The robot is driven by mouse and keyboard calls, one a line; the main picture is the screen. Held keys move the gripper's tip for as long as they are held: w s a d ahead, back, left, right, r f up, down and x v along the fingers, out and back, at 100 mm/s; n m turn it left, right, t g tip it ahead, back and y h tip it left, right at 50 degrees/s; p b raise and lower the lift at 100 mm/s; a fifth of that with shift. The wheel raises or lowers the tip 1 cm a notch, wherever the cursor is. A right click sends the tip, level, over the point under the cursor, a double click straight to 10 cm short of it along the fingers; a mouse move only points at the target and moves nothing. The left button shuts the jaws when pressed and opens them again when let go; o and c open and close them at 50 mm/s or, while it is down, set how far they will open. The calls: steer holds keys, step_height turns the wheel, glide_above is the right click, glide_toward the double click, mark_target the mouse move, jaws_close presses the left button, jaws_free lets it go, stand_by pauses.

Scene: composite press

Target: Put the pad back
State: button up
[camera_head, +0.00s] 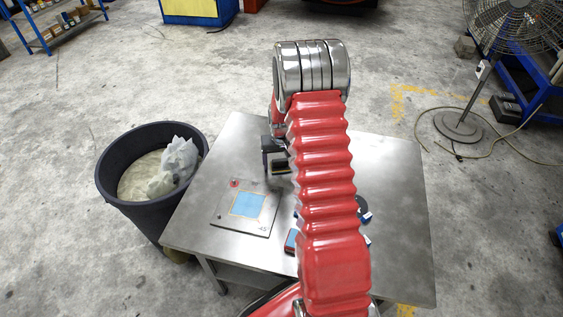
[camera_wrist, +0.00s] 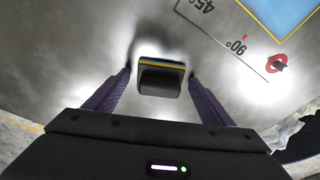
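A black block with a thin yellow and blue edge, perhaps the pad, stands on the metal table in the wrist view (camera_wrist: 160,80). It also shows, partly covered by my gripper, in the head view (camera_head: 281,167). My gripper (camera_wrist: 160,76) is open, with one finger on each side of the block and a visible gap to it on both sides. My arm hides the table's middle.
The metal table (camera_head: 398,170) has clear room at the right. A small blue and orange item (camera_head: 291,240) and a blue and black item (camera_head: 363,210) lie partly behind my arm. A black bin (camera_head: 115,186) with white bags stands at the table's left.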

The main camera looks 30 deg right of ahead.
mark_target(281, 170)
steer(key=shift+r, duration=0.15)
step_height(281, 170, up, 12)
steer(key=s, duration=0.1)
steer(key=shift+s+a, duration=0.3)
steer(key=shift+a, duration=0.15)
stand_by(0.6)
